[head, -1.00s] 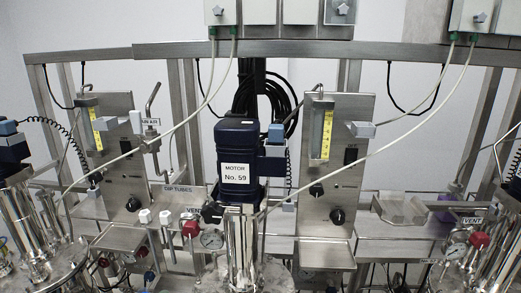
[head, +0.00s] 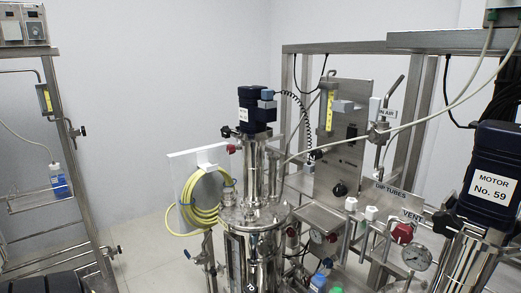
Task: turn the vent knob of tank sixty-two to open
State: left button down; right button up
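A VENT label (head: 411,216) is on the skid at the right of the head view. A red knob (head: 402,233) sits just below it, beside a round gauge (head: 415,257). A steel tank (head: 254,215) with a dark blue motor (head: 256,110) stands in the middle; the label on its motor is too small to read. Another red knob (head: 316,235) is at that tank's right, by a small gauge. I cannot read the number sixty-two anywhere. The motor at the right edge reads No. 59 (head: 490,188). Neither of my grippers is in view.
A white panel with a coiled yellow hose (head: 200,208) hangs left of the middle tank. A separate steel frame (head: 75,170) stands at the far left. Pale floor (head: 130,250) lies open between them.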

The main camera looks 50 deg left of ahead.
aim_at(230, 149)
jog(key=k, duration=1.25)
jog(key=u, duration=0.7)
jog(key=i, duration=0.65)
jog(key=u, duration=1.4)
jog(key=i, duration=0.35)
jog(key=z, duration=0.05)
